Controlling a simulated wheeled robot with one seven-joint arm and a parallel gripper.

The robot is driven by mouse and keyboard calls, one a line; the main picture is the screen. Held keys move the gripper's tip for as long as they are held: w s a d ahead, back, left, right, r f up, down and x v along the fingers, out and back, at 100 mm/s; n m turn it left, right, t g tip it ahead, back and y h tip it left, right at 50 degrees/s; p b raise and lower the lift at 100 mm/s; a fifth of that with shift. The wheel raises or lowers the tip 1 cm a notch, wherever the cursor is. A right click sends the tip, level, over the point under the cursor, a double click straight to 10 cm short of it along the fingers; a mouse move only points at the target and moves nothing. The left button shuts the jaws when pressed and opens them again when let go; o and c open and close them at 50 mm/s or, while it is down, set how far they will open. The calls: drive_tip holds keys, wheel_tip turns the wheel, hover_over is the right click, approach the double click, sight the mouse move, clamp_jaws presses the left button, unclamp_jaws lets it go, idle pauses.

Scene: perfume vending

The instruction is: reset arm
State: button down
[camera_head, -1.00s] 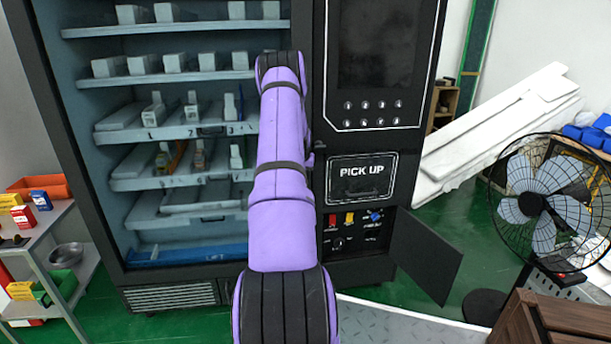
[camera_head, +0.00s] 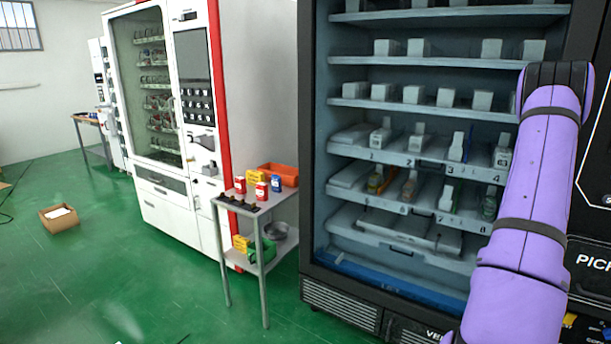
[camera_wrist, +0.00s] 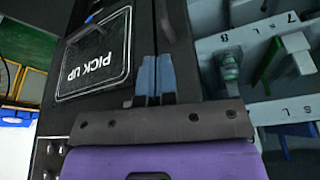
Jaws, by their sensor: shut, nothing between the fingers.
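My purple arm reaches up the right side of the head view, in front of the dark vending machine (camera_head: 318,240). My gripper is hidden behind the arm there. In the wrist view my gripper (camera_wrist: 155,75) shows as two blue-grey fingers close together, shut and empty. It is in front of the black machine front, between the PICK UP panel (camera_wrist: 95,55) and the numbered shelves (camera_wrist: 235,42). I cannot tell how far the fingers are from the machine.
A small metal side table (camera_head: 268,208) with boxes, an orange bin (camera_head: 280,174) and a bowl stands left of the dark machine. A white vending machine (camera_head: 190,215) with a red edge stands beyond it. A cardboard box (camera_head: 60,217) lies left. The green floor between is clear.

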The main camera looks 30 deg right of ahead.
drive_tip(key=w+a+r+n+t, duration=0.1)
drive_tip(key=w+a+r+n, duration=0.1)
drive_tip(key=w+a+r, duration=0.85)
drive_tip(key=w+a+r+n+t, duration=0.1)
drive_tip(key=w+a+r+n, duration=0.1)
drive_tip(key=w+a+r, duration=0.8)
drive_tip(key=s+a+r+n+y, duration=0.1)
drive_tip(key=a+r, duration=0.1)
drive_tip(key=a, duration=0.6)
drive_tip(key=s+a+r+n, duration=0.1)
drive_tip(key=a+r+n, duration=0.1)
drive_tip(key=a, duration=0.6)
drive_tip(key=s+a+r+n+t+y, duration=0.1)
drive_tip(key=s+a+r, duration=0.1)
drive_tip(key=a, duration=0.6)
drive_tip(key=s+a+r+n, duration=0.1)
drive_tip(key=s+a+n, duration=0.15)
drive_tip(key=a, duration=0.45)
drive_tip(key=s+a+r+n+t+y, duration=0.1)
drive_tip(key=s+a+r, duration=0.15)
drive_tip(key=a, duration=0.55)
drive_tip(key=s+a+f+n, duration=0.3)
drive_tip(key=s+a+n, duration=0.1)
drive_tip(key=s+a, duration=0.8)
drive_tip(key=shift+s+f+y, duration=0.3)
drive_tip(key=shift+s+f, duration=0.05)
drive_tip(key=shift+s, duration=0.55)
